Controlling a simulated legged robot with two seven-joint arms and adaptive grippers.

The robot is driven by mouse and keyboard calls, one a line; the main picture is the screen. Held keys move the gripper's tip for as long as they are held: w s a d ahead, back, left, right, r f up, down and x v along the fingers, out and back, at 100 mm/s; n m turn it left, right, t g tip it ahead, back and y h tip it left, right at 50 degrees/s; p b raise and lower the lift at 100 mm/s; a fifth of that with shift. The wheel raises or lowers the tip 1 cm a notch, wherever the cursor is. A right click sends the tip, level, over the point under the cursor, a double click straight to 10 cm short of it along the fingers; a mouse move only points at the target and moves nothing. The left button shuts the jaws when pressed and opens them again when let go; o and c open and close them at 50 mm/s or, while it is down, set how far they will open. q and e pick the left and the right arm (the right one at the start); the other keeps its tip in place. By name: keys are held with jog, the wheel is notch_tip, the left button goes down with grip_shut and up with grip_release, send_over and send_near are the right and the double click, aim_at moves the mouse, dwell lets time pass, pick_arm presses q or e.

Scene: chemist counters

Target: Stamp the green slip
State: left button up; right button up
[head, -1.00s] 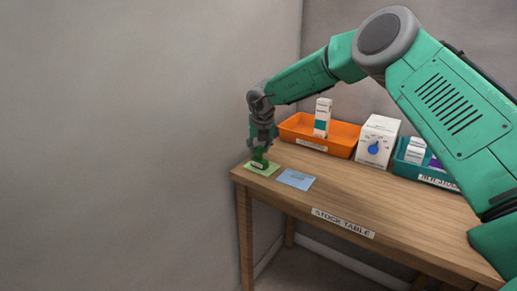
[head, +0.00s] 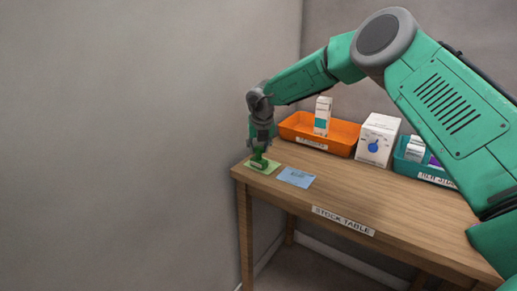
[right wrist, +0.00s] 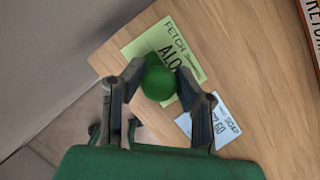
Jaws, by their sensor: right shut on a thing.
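The green slip (head: 270,169) lies flat at the left end of the stock table. It also shows in the right wrist view (right wrist: 190,62), with printed text partly covered. My right gripper (head: 260,148) points down over it, shut on a green stamp (head: 258,160). The stamp's round green knob (right wrist: 158,83) sits between the two fingers in the right wrist view. The stamp is over the slip and appears upright; whether its base touches the paper I cannot tell. My left gripper is not in view.
A blue slip (head: 297,178) lies just right of the green one. An orange tray (head: 338,138) with a white box (head: 322,115), a white box with a blue dial (head: 378,140) and a teal tray (head: 438,178) stand behind. The table (head: 390,215) front is clear.

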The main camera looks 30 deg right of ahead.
jog(key=shift+f, duration=0.1)
jog(key=shift+r+p, duration=2.9)
jog(key=shift+r, duration=0.7)
